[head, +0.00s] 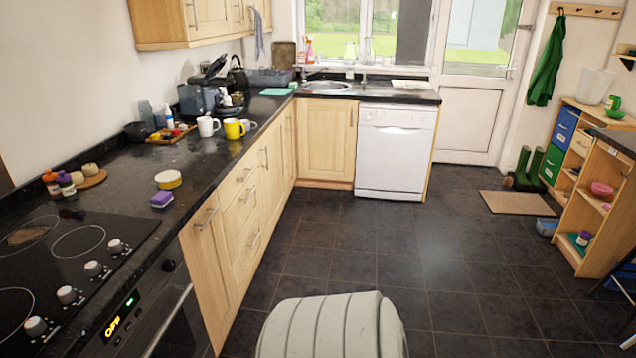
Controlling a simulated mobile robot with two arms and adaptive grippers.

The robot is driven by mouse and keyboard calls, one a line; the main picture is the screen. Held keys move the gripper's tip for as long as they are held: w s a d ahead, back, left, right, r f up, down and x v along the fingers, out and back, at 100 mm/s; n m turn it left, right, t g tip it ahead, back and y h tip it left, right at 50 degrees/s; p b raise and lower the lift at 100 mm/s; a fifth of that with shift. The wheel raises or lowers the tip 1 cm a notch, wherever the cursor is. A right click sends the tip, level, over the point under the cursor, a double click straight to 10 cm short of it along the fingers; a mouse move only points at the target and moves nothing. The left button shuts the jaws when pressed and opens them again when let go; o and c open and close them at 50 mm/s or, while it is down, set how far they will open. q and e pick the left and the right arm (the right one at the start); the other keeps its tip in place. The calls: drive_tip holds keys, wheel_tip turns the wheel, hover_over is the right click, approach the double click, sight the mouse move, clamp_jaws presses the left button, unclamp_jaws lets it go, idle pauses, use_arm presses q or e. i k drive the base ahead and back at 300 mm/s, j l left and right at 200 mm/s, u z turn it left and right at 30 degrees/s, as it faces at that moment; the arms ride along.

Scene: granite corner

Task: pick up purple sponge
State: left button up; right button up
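The purple sponge (161,199) lies on the black granite counter (128,188), near its front edge, just beyond the hob. It is a small block and looks paler along its lower side. A round yellow and white tin or tub (168,180) stands just behind it, with a small gap between. Neither of my grippers is in the head view, so I cannot see whether they are open or shut.
The hob (80,245) with its knobs and the oven (150,310) are at the near left. Spice jars (60,184) stand behind the sponge to the left. White (207,126) and yellow (234,129) mugs stand farther along. Tiled floor (340,245) is open ahead.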

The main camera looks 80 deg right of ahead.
sight(162, 197)
drive_tip(key=z, duration=1.7)
